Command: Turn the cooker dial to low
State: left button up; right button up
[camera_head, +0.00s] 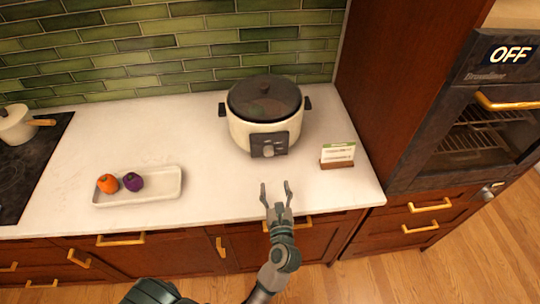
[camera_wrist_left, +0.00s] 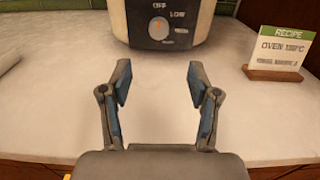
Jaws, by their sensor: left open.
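The cooker (camera_head: 262,112) is a cream pot with a dark lid and black side handles, standing on the white counter. Its dial (camera_head: 268,150) sits on a dark front panel. In the left wrist view the dial (camera_wrist_left: 158,28) is a pale knob with an orange mark pointing up, towards a label that seems to read OFF; LOW stands to its upper right. My left gripper (camera_head: 275,186) is open and empty at the counter's front edge, in front of and apart from the dial. In the wrist view its fingers (camera_wrist_left: 159,85) are spread below the dial. My right gripper is not in view.
A recipe card (camera_head: 338,154) in a wooden stand is right of the cooker. A white tray (camera_head: 150,196) with an orange and a purple item lies to the left. An oven (camera_head: 478,130) marked OFF is at the right. The counter between gripper and cooker is clear.

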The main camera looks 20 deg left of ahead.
aim_at(269, 154)
pick_arm(q)
jog(key=p+x, duration=0.1)
jog(key=x, duration=1.2)
jog(key=shift+w+a, duration=0.15)
jog(key=shift+w, duration=0.1)
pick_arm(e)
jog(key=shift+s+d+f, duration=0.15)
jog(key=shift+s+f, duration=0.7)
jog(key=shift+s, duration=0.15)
pick_arm(q)
jog(key=c, duration=1.1)
